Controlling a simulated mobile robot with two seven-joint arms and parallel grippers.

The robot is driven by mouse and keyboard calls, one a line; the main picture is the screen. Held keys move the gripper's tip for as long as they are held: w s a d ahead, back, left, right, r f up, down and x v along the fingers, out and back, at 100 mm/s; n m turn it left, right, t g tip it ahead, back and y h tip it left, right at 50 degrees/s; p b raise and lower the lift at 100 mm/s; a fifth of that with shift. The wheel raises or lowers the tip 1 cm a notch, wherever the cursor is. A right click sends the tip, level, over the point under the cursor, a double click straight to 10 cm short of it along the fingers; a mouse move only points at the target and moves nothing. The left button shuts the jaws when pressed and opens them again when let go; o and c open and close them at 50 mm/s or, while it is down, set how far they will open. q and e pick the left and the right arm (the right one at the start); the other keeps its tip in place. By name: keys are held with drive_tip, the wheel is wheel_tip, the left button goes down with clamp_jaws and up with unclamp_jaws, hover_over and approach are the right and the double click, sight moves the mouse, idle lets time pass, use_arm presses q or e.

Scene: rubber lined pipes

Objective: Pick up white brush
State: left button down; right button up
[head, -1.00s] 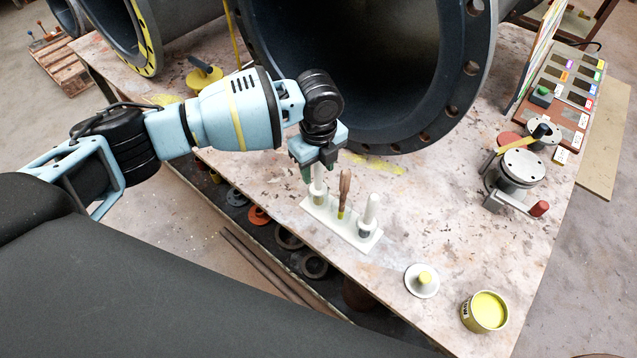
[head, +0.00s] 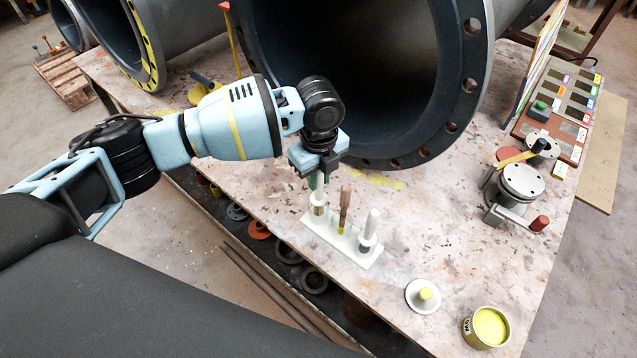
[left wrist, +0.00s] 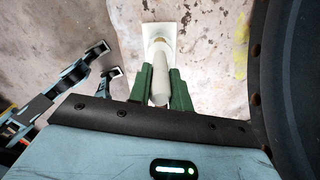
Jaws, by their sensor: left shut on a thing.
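The white brush (head: 319,197) has a pale handle and stands upright at the left end of a white brush rack (head: 368,262). My left gripper (head: 315,178) is above that end, shut on the brush's handle. In the left wrist view the handle (left wrist: 160,76) lies between the two green fingertips (left wrist: 161,88), with its lower end over the rack (left wrist: 160,30). Whether the brush is clear of its hole cannot be told. At the left of that view, what looks like my right gripper (left wrist: 107,60) shows two spread, empty fingers.
A wooden-handled brush (head: 344,208) and another white-handled brush (head: 370,228) stand in the rack. A big flanged pipe (head: 455,75) is close behind my left gripper. A white lid (head: 420,300) and a yellow paint can (head: 488,328) stand at the front right.

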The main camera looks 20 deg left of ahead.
use_arm(q)
wheel_tip(320, 180, up, 8)
drive_tip(key=shift+f, duration=0.1)
idle(0.9)
